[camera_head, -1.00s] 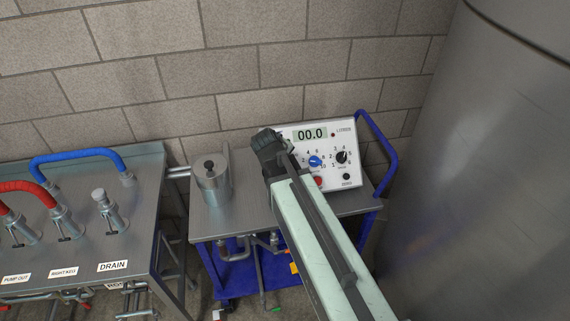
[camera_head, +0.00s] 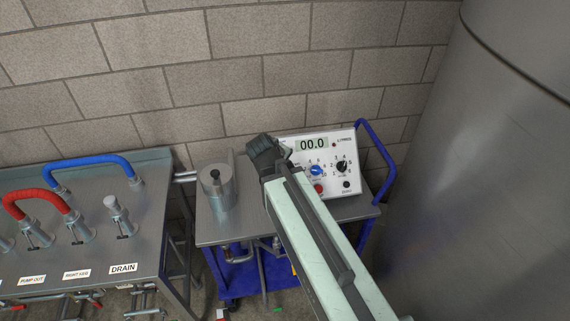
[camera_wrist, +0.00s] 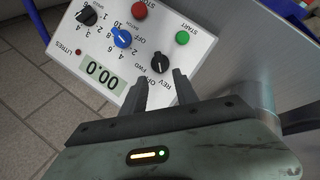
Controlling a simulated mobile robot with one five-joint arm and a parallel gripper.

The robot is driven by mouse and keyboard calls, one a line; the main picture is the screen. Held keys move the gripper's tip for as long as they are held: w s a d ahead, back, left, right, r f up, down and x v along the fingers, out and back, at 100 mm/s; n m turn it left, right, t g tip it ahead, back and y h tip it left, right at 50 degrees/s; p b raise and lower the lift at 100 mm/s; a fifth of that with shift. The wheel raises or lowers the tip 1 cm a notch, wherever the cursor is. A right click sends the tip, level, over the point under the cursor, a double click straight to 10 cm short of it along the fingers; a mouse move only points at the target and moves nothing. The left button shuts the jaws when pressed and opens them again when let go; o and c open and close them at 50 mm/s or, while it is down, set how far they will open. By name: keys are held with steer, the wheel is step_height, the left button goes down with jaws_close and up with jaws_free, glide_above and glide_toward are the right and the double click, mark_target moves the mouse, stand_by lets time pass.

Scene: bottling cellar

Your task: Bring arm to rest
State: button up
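My arm reaches over the blue trolley in the head view, and my gripper (camera_head: 264,146) is in front of the left part of the white control box. In the wrist view two dark fingers of my gripper (camera_wrist: 160,88) stand apart with nothing between them. The control box (camera_head: 331,146) has a display reading 00.0, a blue knob, black knobs and a red button. It also shows upside down in the wrist view (camera_wrist: 140,45), with a green start button near the fingers. Whether the fingers touch the box cannot be told.
A steel cylinder (camera_head: 216,187) stands on the trolley top (camera_head: 245,222) left of my arm. A steel bench (camera_head: 60,250) with red and blue hoses is at the left, marked DRAIN. A large steel tank (camera_head: 480,180) fills the right. A block wall (camera_head: 230,85) is behind.

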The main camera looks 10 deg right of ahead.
steer(key=shift+d, duration=0.1)
stand_by(0.3)
steer(key=s+d+f+m+g+y, duration=0.1)
steer(key=s+d+f+m+g, duration=0.25)
steer(key=d, duration=0.35)
steer(key=s+a+f+m+g+y, duration=0.1)
steer(key=s+a+m+g+y, duration=0.1)
steer(key=s, duration=0.5)
steer(key=shift+s+a+m+y+b, duration=0.3)
steer(key=shift+a+m+y, duration=0.1)
steer(key=shift+a+m, duration=0.6)
